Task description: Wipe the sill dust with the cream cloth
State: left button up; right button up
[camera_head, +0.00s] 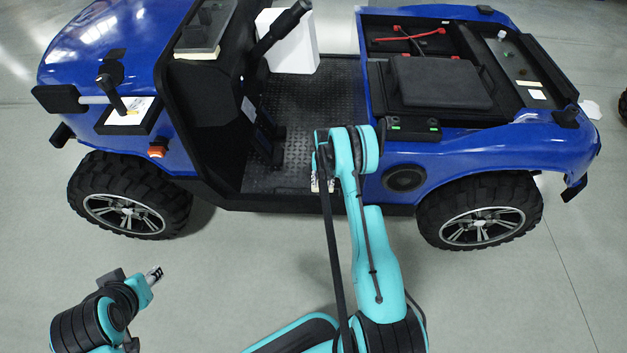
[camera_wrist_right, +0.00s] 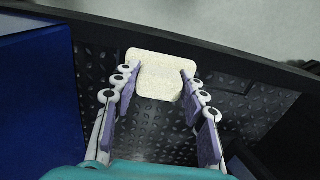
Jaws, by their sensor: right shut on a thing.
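The cream cloth (camera_wrist_right: 160,75) is a small pale pad between the fingertips of my right gripper (camera_wrist_right: 160,82), which is shut on it. It is over the black textured floor of the blue vehicle, close to the sill (camera_wrist_right: 215,55); I cannot tell whether it touches the surface. In the head view my right gripper (camera_head: 322,184) is at the vehicle's open side, above the sill (camera_head: 285,203), partly hidden by my arm. No dust is clearly visible. My left gripper (camera_head: 153,274) is away from the vehicle at lower left, with no object seen in it; its opening is unclear.
The blue vehicle (camera_head: 500,145) spans the back, with a front wheel (camera_head: 125,205) and a rear wheel (camera_head: 485,215). A black steering column and levers (camera_head: 270,40) and a white block (camera_head: 292,48) stand inside. The grey floor before it is clear.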

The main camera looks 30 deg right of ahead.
aim_at(323, 189)
jog(key=shift+w+d+f, duration=0.1)
jog(key=shift+f, duration=0.2)
jog(key=shift+f+b, duration=0.3)
jog(key=shift+f, duration=0.3)
notch_tip(323, 189, down, 4)
jog(key=shift+r+b, duration=0.25)
jog(key=shift+b, duration=0.4)
jog(key=shift+f, duration=0.8)
jog(key=shift+w+d+r, duration=0.15)
jog(key=shift+w+d, duration=0.1)
jog(key=shift+w, duration=0.15)
jog(key=shift+w+d, duration=0.55)
jog(key=shift+w, duration=0.35)
